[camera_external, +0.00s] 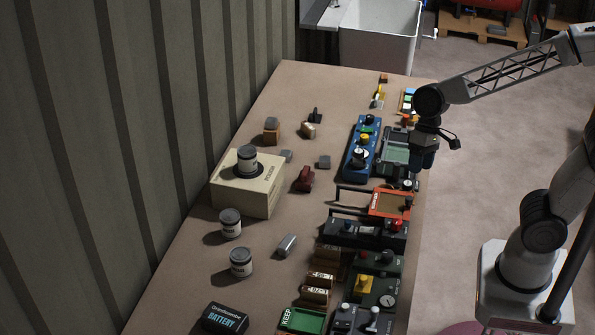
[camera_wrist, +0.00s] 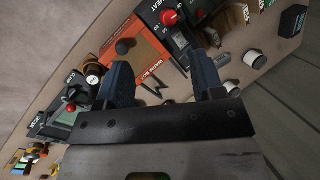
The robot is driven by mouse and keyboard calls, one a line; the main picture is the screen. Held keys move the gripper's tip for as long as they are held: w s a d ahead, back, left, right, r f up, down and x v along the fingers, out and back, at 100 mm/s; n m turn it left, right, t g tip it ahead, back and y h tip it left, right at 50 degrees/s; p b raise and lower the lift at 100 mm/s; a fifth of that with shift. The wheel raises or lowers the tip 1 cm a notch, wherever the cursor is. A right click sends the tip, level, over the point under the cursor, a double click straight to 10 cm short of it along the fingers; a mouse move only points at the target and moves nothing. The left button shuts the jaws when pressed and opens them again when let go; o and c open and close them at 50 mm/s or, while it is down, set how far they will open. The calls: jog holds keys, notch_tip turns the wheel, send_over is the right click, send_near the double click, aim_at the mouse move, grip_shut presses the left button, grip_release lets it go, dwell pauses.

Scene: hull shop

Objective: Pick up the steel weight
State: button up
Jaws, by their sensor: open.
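I cannot tell for sure which thing is the steel weight. A silver-grey block (camera_external: 287,245) lies on the bench between the cans and the control boxes. My gripper (camera_external: 424,158) is above the bench's right edge, by the green-screened device, apart from all these blocks. In the wrist view my gripper (camera_wrist: 163,80) shows two blue fingers spread wide, with nothing held between them.
A cream box (camera_external: 246,190) with a can on top stands at the left, with cans (camera_external: 241,262) in front. A blue control box (camera_external: 362,148), an orange-red panel (camera_external: 390,204) and other control boxes line the right side. The bench middle has free room.

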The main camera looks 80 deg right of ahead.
jog(key=w+a+f+m+y, duration=0.3)
jog(key=w+f+m, duration=0.1)
jog(key=w, duration=0.5)
jog(key=w+a+f+m+y, duration=0.2)
jog(key=w+a+f+m, duration=0.15)
jog(key=w, duration=0.55)
jog(key=m+t+y, duration=0.2)
jog(key=m+y, duration=0.2)
jog(key=m, duration=0.4)
send_near(288, 238)
jog(key=x, duration=0.2)
jog(key=shift+a+f, duration=0.2)
jog(key=shift+f, duration=0.05)
jog(key=shift+x, duration=1.3)
jog(key=shift+x, duration=2.6)
jog(key=shift+r, duration=0.1)
grip_shut()
